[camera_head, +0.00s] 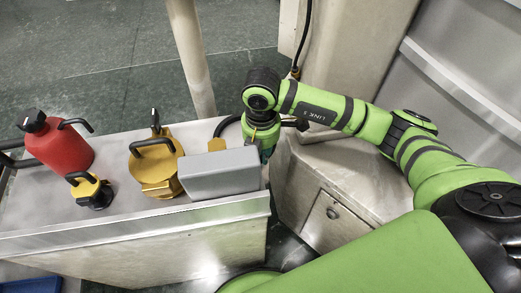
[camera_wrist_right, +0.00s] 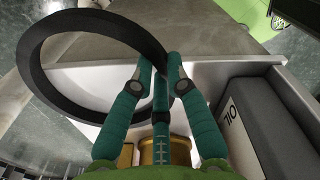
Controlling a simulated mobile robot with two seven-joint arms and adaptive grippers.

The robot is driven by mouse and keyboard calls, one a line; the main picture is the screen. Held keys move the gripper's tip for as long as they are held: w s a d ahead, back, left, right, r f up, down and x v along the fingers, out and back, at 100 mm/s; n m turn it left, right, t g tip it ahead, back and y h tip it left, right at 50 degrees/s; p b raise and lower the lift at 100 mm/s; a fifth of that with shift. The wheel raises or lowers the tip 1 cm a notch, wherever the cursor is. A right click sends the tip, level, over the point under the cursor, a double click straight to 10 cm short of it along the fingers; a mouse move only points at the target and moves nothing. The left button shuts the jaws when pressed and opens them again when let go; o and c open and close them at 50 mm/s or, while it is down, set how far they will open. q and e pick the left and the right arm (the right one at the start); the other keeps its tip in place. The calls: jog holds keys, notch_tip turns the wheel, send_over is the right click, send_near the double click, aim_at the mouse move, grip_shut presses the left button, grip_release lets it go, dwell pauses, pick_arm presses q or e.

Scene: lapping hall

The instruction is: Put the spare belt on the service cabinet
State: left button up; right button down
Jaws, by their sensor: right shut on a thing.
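The spare belt (camera_wrist_right: 36,62) is a black ring, held in my right gripper (camera_wrist_right: 158,76); the fingers close on its right side in the right wrist view. My right gripper (camera_head: 262,132) is there at the far right end of a metal-topped cabinet (camera_head: 110,215), which looks like the service cabinet. Whether the belt touches the top cannot be told. My left gripper is out of view.
On the cabinet top stand a red can (camera_head: 60,148), a yellow can (camera_head: 155,170), a small black-and-yellow can (camera_head: 90,195) and the grey box (camera_head: 220,175), close to my right gripper. A pale post (camera_head: 190,60) rises behind. A lower metal unit (camera_head: 335,215) stands to the right.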

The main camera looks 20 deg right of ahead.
jog(key=shift+f, duration=0.1)
jog(key=c, duration=1.6)
grip_release()
jog(key=shift+f, duration=0.1)
jog(key=shift+c, duration=0.2)
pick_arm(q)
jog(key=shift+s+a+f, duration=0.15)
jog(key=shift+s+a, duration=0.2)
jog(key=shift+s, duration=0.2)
pick_arm(e)
jog(key=o, duration=0.4)
jog(key=shift+r, duration=0.2)
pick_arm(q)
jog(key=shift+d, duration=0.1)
pick_arm(e)
notch_tip(320, 180, up, 12)
